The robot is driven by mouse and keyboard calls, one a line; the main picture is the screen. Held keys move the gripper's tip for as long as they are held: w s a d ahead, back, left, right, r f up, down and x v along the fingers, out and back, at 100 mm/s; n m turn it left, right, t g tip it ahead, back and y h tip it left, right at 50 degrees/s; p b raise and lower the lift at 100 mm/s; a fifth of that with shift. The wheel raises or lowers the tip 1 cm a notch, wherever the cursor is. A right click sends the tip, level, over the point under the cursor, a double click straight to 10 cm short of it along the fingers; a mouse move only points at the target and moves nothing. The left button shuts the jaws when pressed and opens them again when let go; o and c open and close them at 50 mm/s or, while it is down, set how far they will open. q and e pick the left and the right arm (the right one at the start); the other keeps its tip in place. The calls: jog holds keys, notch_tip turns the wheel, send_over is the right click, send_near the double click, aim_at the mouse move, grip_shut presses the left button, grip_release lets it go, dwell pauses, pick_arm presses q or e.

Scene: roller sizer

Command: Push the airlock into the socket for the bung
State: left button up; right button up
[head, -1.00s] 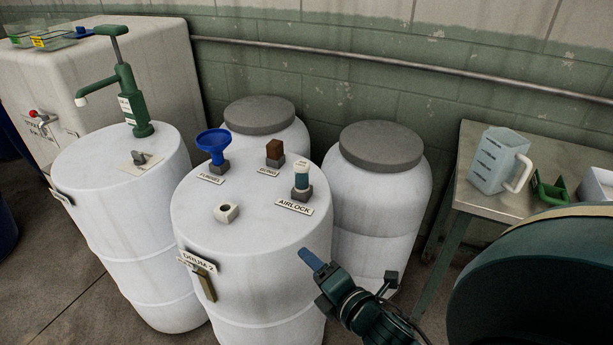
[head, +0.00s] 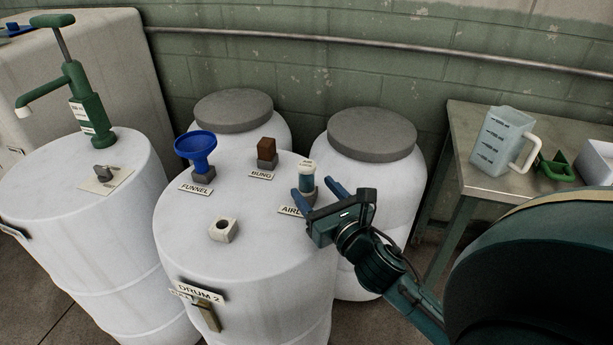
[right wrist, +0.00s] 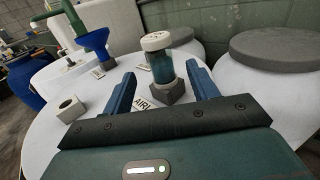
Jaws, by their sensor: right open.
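The airlock (head: 307,178), a small cylinder with a white cap and blue-green body, stands upright in a grey holder on the white drum's top. It also shows in the right wrist view (right wrist: 160,62), beyond and between the fingers. My right gripper (head: 316,190) is open around the airlock's near side, not closed on it. The bung (head: 267,150), a brown block, sits in a grey holder labelled BUNG. A pale empty socket block (head: 223,231) with a round hole sits near the drum's front; it carries no readable label. My left gripper is not in view.
The blue funnel (head: 195,147) stands in its holder at the drum's left. A drum with a green pump (head: 85,105) is farther left. Grey-lidded barrels (head: 372,135) stand behind. A table (head: 470,150) at right holds a measuring jug (head: 497,140).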

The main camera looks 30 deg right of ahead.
aim_at(302, 172)
jog(key=shift+w+d, duration=0.1)
jog(key=shift+w, duration=0.65)
jog(key=shift+w+d+r, duration=0.1)
jog(key=shift+w+d, duration=0.05)
jog(key=shift+w, duration=1.2)
jog(key=shift+w+d, duration=0.1)
jog(key=shift+w, duration=1.2)
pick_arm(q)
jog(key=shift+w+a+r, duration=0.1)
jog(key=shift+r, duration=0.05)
pick_arm(e)
jog(key=shift+c, duration=0.5)
jog(key=c, duration=1)
pick_arm(q)
jog(key=shift+p, duration=0.3)
pick_arm(e)
jog(key=shift+o, duration=0.2)
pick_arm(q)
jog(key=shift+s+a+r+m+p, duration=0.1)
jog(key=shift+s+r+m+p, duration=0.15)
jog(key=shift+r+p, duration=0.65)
pick_arm(e)
notch_tip(302, 172, up, 10)
jog(key=shift+p, duration=0.3)
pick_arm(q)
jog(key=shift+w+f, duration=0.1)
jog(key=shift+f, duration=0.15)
